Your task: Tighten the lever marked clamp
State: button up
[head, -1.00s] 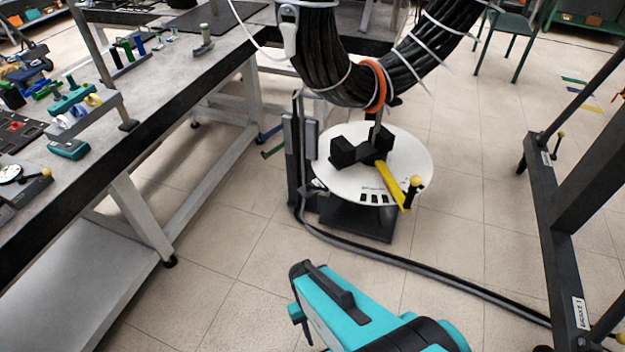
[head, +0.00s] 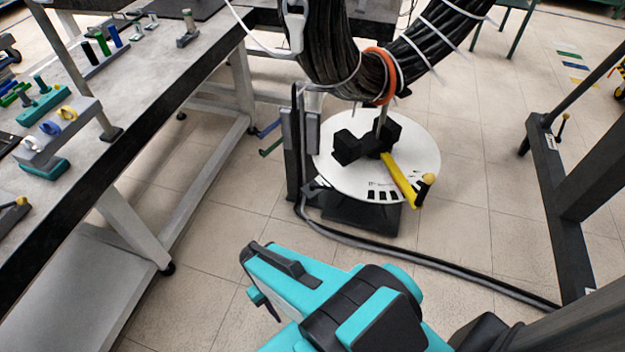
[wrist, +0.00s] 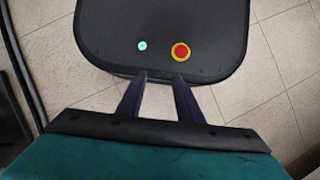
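A yellow lever (head: 400,180) with a round yellow knob (head: 429,178) on a dark post lies across the white dial plate (head: 330,168), pointing to the front right. Black marks line the plate's front edge; I cannot read any clamp label. Another knobbed lever (head: 562,125) stands on the dark frame at the right. I cannot tell which lever is marked clamp. My gripper (wrist: 160,77) shows in the wrist view with its two dark fingers apart and nothing between them. In the head view my teal arm is in front of the plate, well apart from it; the fingers are mostly hidden.
A thick black cable bundle (head: 335,65) with an orange ring hangs over the plate. A grey workbench (head: 150,85) with fixtures runs along the left. A dark frame (head: 560,210) stands at the right. A hose (head: 440,258) crosses the floor.

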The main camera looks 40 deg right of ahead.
jog(key=shift+w, duration=0.45)
jog(key=shift+w, duration=0.1)
jog(key=w+d+t+y+b, duration=0.15)
jog(key=w+d+b, duration=0.35)
jog(key=w, duration=0.6)
jog(key=w+d+r+n+t+y+b, duration=0.2)
jog(key=w+d+b, duration=0.2)
jog(key=w+d, duration=0.8)
jog(key=d+r+n+t+b, duration=0.1)
jog(key=d+r, duration=0.4)
jog(key=d, duration=0.6)
jog(key=s+d+r+n+t+b, duration=0.1)
jog(key=d+r+b, duration=0.3)
jog(key=d, duration=0.6)
jog(key=s+d+r+n+t+b, duration=0.1)
jog(key=d+r+t+b, duration=0.1)
jog(key=d+r, duration=0.4)
jog(key=d+b, duration=0.1)
jog(key=d, duration=0.4)
jog(key=shift+d+n+t, duration=0.3)
jog(key=shift+d+t, duration=0.05)
